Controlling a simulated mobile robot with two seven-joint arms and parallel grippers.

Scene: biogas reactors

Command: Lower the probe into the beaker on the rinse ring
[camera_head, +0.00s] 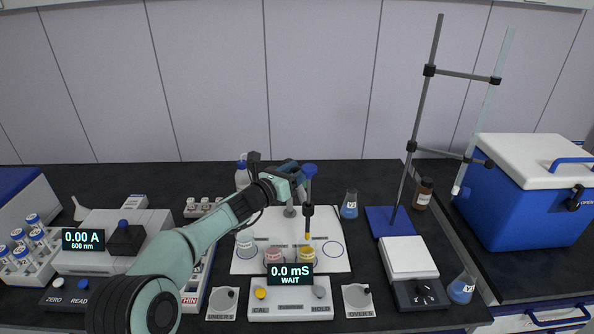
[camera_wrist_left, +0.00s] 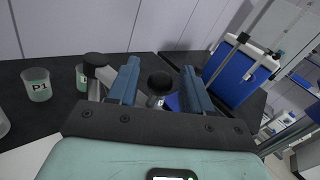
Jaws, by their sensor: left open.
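The probe (camera_head: 308,215) hangs upright with a dark body and a blue top. Its tip is over or in the beaker of yellow liquid (camera_head: 305,254); I cannot tell which. A pink beaker (camera_head: 273,257) and a pale beaker (camera_head: 245,246) stand to its left on the white mat (camera_head: 244,267). The mat's labels are too small to read, so the rinse ring is not identifiable. My left gripper (camera_head: 297,172) is open beside the probe's top. In the left wrist view, a black round cap (camera_wrist_left: 160,82) shows between its open fingers (camera_wrist_left: 160,90), apparently beyond them.
A meter (camera_head: 290,275) reading 0.0 mS stands in front of the mat. A P1 beaker (camera_wrist_left: 37,86) shows in the wrist view.

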